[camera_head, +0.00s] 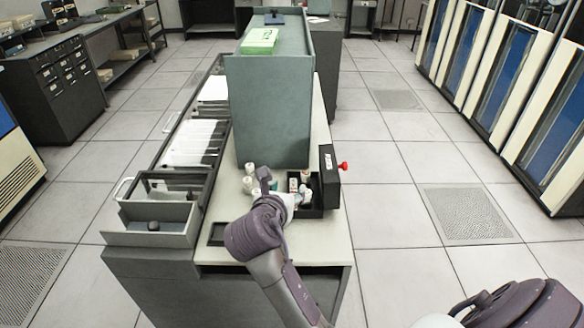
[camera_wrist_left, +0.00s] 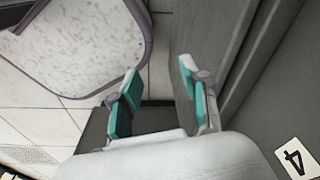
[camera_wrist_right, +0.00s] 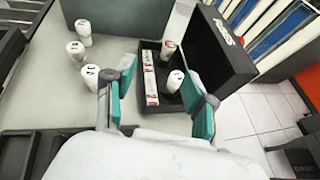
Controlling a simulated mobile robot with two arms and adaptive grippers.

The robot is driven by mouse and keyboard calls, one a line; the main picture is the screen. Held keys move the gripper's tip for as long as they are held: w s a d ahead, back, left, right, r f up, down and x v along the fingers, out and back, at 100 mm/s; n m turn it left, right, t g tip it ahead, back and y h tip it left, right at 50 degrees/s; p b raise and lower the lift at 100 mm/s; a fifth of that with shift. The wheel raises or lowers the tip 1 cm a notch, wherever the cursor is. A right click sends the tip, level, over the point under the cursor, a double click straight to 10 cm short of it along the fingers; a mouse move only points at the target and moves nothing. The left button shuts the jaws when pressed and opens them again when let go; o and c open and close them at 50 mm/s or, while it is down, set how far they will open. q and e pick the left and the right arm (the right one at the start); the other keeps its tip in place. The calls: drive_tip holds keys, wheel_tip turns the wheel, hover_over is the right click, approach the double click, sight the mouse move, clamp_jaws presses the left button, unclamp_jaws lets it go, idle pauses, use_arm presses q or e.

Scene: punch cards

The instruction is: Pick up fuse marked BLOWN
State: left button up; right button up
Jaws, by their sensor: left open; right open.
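In the right wrist view, a black open box (camera_wrist_right: 148,47) has its lid (camera_wrist_right: 222,40) raised, with white lettering partly readable as FUSES. White cylinders with dark marks stand in it, one at the back (camera_wrist_right: 168,48) and one nearer the right finger (camera_wrist_right: 174,80). A white strip with red marks (camera_wrist_right: 150,78) lies beside them. Three white cylinders (camera_wrist_right: 91,77) stand on the table left of the box. No BLOWN mark is readable. My right gripper (camera_wrist_right: 158,84) is open and empty, its fingers above the box's near part. My left gripper (camera_wrist_left: 158,97) is open and empty.
The box also shows in the head view (camera_head: 320,207), at the table's right edge, with a red knob (camera_head: 342,166) beside it. A tall green-grey cabinet (camera_head: 270,110) stands behind. Card trays (camera_head: 155,212) line the left side. The floor to the right is clear.

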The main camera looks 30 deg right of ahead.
sight(305, 173)
drive_tip(key=shift+w+d, duration=0.3)
drive_tip(key=shift+d, duration=0.15)
drive_tip(key=shift+d+f, duration=0.1)
drive_tip(key=shift+d, duration=0.5)
drive_tip(key=p+x, duration=0.1)
drive_tip(key=x, duration=0.3)
drive_tip(key=shift+s+d, duration=0.1)
drive_tip(key=shift+s, duration=0.1)
drive_tip(key=p+x, duration=0.1)
drive_tip(key=x, duration=0.2)
drive_tip(key=shift+w+d, duration=0.1)
drive_tip(key=shift+d, duration=0.1)
drive_tip(key=x, duration=0.3)
drive_tip(key=shift+p, duration=0.3)
drive_tip(key=shift+d+f, duration=0.1)
drive_tip(key=shift+f, duration=0.05)
drive_tip(key=c, duration=0.8)
use_arm(q)
drive_tip(key=s+r, duration=0.2)
drive_tip(key=s, duration=0.1)
drive_tip(key=shift+s+r, duration=0.15)
drive_tip(key=shift+r, duration=0.15)
use_arm(e)
clamp_jaws()
